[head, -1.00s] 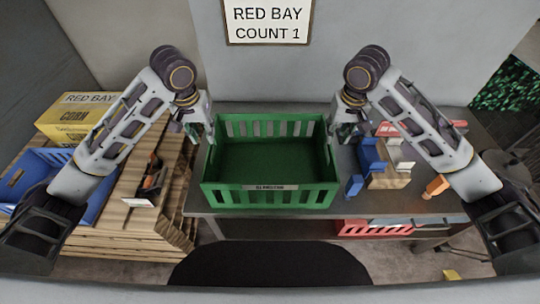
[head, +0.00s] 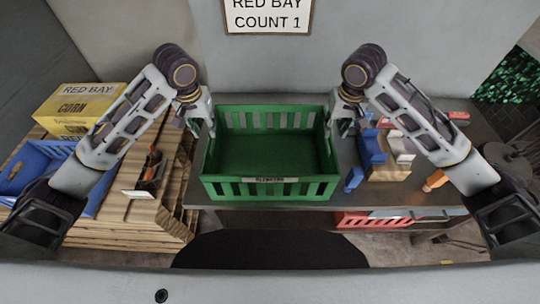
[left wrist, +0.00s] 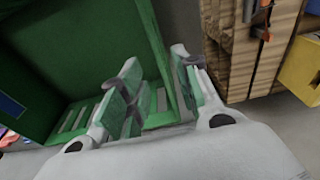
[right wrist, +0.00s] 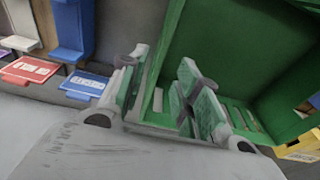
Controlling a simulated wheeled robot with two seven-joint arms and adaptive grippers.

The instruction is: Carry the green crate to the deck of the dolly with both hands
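The green crate (head: 270,188) stands upright on the dark table, empty, with a small label on its near wall. My left gripper (head: 207,112) is at its left wall. In the left wrist view the fingers (left wrist: 157,88) stand on both sides of that wall, with a gap visible. My right gripper (head: 338,112) is at the right wall. In the right wrist view its fingers (right wrist: 163,92) straddle that wall, also apart. A slatted wooden platform (head: 120,228) lies low at the left; I cannot tell whether it is the dolly's deck.
On the platform are a yellow corn box (head: 75,110), a blue crate (head: 40,165) and a small dark-and-orange item (head: 151,165). Right of the green crate, blue (head: 371,148) and other small items sit on the table. A red crate (head: 370,219) is below the table's front edge.

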